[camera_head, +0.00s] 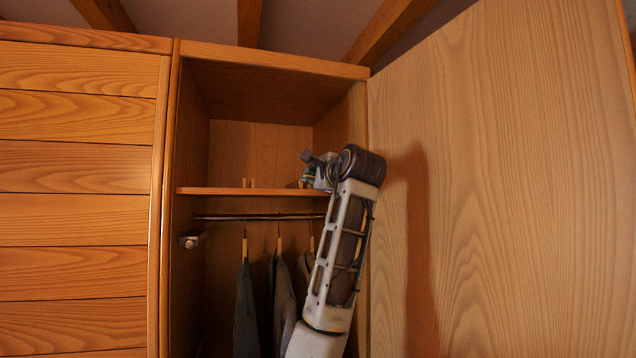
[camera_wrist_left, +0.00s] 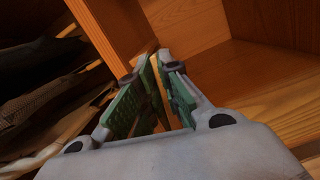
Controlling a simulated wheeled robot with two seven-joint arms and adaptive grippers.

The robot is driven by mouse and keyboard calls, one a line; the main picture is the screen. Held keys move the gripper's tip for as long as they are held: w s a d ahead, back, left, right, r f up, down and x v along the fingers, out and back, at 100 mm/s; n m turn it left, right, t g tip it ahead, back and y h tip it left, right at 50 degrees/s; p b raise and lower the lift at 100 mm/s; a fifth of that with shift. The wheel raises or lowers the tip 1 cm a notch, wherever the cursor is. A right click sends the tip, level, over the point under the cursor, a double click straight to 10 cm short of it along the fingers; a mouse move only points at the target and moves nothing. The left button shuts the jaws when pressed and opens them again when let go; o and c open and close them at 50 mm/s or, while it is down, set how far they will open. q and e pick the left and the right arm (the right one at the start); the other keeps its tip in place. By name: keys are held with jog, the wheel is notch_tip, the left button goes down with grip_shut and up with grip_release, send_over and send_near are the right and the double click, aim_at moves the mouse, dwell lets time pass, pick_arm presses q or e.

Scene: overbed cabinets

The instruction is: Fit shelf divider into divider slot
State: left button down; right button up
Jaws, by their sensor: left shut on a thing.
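My left gripper (camera_head: 309,170) is inside the open cabinet, at the right end of the wooden shelf (camera_head: 220,191), just above its surface. In the left wrist view its green-padded fingers (camera_wrist_left: 154,71) are close together, pointing at the wood of the cabinet. They are shut on the shelf divider, which is mostly hidden between the pads. A low wooden piece (camera_head: 293,185) shows beside the gripper on the shelf; I cannot tell whether it is part of the divider. Two small upright wooden pegs (camera_head: 249,183) stand near the shelf's middle, apart from the gripper, and look like the divider slot. My right gripper is not in view.
A rail (camera_head: 225,217) with several hanging garments (camera_head: 247,310) is below the shelf. The open cabinet door (camera_head: 500,180) stands close to my arm on the right. The cabinet's side walls bound the space; the shelf's left part is clear.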

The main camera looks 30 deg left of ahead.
pick_arm(q)
jog(key=shift+a+r, duration=0.1)
jog(key=shift+r, duration=0.05)
jog(key=shift+r+b, duration=0.95)
jog(key=shift+r, duration=2.4)
jog(key=s+a+b, duration=0.6)
jog(key=s+a, duration=0.7)
jog(key=s, duration=0.2)
jog(key=shift+s+d, duration=0.1)
